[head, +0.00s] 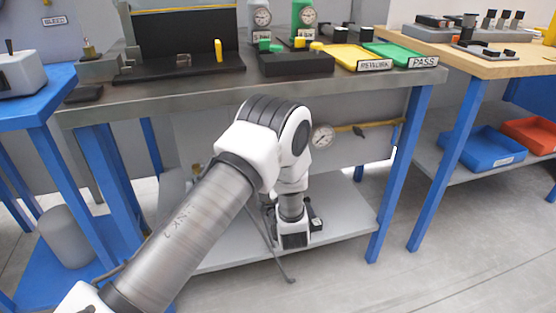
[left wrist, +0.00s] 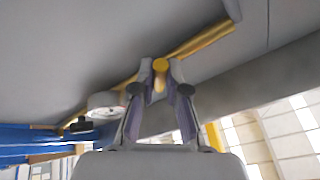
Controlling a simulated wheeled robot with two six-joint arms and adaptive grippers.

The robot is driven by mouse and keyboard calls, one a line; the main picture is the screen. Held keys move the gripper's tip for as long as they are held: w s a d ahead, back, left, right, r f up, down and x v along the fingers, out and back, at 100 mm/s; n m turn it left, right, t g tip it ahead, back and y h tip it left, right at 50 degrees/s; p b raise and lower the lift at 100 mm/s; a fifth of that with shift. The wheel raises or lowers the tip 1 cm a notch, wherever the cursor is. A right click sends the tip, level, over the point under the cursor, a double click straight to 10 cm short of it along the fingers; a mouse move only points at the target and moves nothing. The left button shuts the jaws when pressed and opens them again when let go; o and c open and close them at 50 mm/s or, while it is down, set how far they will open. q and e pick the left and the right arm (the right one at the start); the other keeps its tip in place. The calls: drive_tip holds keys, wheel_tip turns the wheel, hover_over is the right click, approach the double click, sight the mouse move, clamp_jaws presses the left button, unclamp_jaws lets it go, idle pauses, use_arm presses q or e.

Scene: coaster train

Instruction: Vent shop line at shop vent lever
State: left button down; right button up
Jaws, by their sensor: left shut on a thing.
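In the left wrist view my left gripper (left wrist: 160,88) is shut on a yellow round-ended handle (left wrist: 160,65), which looks like the vent lever. The handle sits by a brass pipe (left wrist: 205,42) that runs along a grey panel. No label on it is readable. In the head view my left arm reaches under the grey workbench, and its links hide the fingers and the handle. My right gripper is in neither view.
A round gauge (head: 322,136) sits on the pipe under the bench (head: 290,87), right of my arm. Blue bench legs (head: 405,165) stand on both sides. A lower shelf (head: 345,210) lies beneath. Trays and gauges stand on the bench top.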

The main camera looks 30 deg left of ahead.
use_arm(q)
drive_tip(key=shift+w+d+f+n+g+y+b, duration=0.25)
drive_tip(key=shift+n+g+y, duration=0.6)
drive_tip(key=shift+n, duration=1.2)
drive_tip(key=shift+w+d+f+n+g+y+b, duration=0.1)
drive_tip(key=shift+w+d+n+g+y+b, duration=0.35)
drive_tip(key=shift+n+g, duration=1.05)
drive_tip(key=shift+w+d+f+n+g+y+b, duration=0.1)
drive_tip(key=shift+w+n+g+y+b, duration=0.5)
drive_tip(key=shift+n, duration=1.95)
drive_tip(key=shift+s+n+y, duration=0.3)
drive_tip(key=shift+s, duration=0.05)
drive_tip(key=shift+p, duration=0.3)
drive_tip(key=c, duration=1.2)
unclamp_jaws()
drive_tip(key=v, duration=1.2)
